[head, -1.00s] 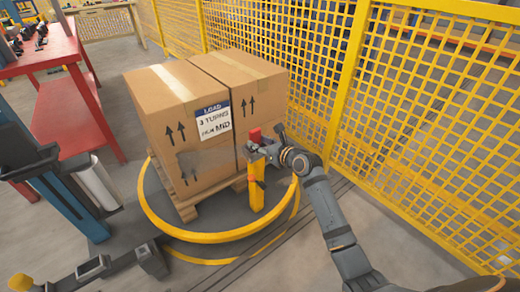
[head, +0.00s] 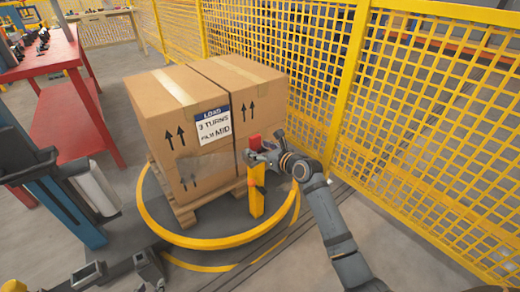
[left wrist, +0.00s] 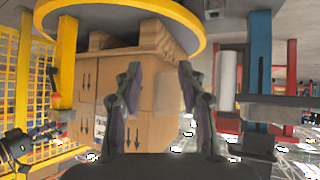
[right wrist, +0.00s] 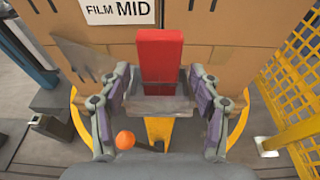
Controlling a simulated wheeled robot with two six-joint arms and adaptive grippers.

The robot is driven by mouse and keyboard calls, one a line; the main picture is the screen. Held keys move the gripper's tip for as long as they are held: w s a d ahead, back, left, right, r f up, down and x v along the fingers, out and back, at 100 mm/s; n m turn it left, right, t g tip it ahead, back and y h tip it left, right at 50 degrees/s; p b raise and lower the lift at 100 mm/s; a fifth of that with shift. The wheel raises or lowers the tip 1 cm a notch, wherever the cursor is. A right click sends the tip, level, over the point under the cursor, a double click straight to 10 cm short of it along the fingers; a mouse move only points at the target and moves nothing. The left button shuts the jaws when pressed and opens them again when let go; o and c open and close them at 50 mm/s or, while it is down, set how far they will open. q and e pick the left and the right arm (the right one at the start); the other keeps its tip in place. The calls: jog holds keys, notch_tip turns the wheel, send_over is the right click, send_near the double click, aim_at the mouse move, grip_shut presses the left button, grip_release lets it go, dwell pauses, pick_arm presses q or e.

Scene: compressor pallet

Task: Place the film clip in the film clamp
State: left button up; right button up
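A red upright block (head: 254,141), which looks like the film clip, stands in a grey bracket, apparently the film clamp (right wrist: 155,105), on top of a yellow post (head: 256,200). The red block also shows in the right wrist view (right wrist: 160,55). My right gripper (head: 262,158) is at the post top. Its two fingers stand apart on either side of the red block, with gaps beside it. Whether they touch the grey bracket is unclear. My left gripper (head: 122,264) is low at the lower left; its fingers are apart and empty in the left wrist view (left wrist: 159,72).
Cardboard boxes (head: 165,115) on a wooden pallet stand on a yellow-rimmed turntable (head: 215,239). A grey film flap (right wrist: 88,72) hangs at the box front. Yellow mesh fencing (head: 430,130) stands right and behind. A blue column with a white roll (head: 97,190) and a red table are at left.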

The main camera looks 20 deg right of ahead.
pick_arm(q)
jog(key=shift+r, duration=0.1)
pick_arm(e)
jog(key=shift+s, duration=0.1)
pick_arm(q)
jog(key=s+f+g+p, duration=0.2)
jog(key=s+f+g, duration=0.3)
jog(key=s+f, duration=0.3)
pick_arm(e)
jog(key=v, duration=0.3)
jog(key=shift+r, duration=0.1)
jog(key=p, duration=0.4)
send_near(257, 147)
jog(key=v, duration=0.4)
pick_arm(q)
jog(key=r+g, duration=0.1)
jog(key=s+r, duration=0.1)
jog(key=r, duration=0.1)
jog(key=s+r+g, duration=0.1)
jog(key=r, duration=0.1)
jog(key=shift+s+a+r+g, duration=0.1)
jog(key=shift+a+r+g, duration=0.2)
jog(key=shift+a, duration=0.1)
